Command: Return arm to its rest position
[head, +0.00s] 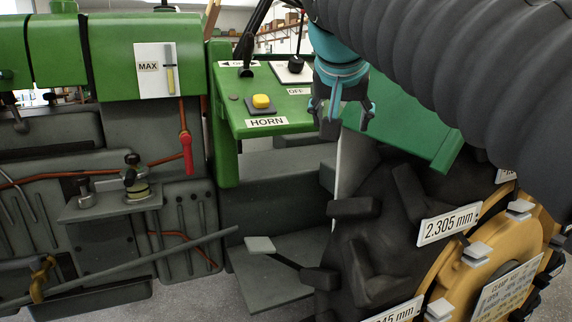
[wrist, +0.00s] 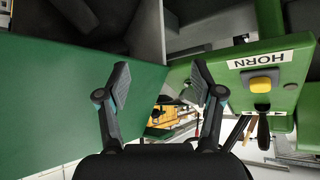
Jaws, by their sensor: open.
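My gripper (head: 341,118) hangs from my arm in the upper middle of the head view, fingers pointing down. It is in front of the right part of the green control panel (head: 228,112), near the dark tractor tyre (head: 375,240). In the wrist view my gripper (wrist: 160,85) shows two fingers spread apart with nothing between them. The yellow horn button (head: 262,101) is on the panel to the left of my gripper; it also shows in the wrist view (wrist: 262,85). The ribbed sleeve of my arm covers the upper right of the head view.
The panel carries a black lever (head: 246,70) and a black knob (head: 296,64). A red-handled lever (head: 186,150) and a MAX gauge (head: 156,70) are on the green and grey tractor body at left. A yellow wheel hub (head: 500,262) with labels is at lower right. Grey floor shows below.

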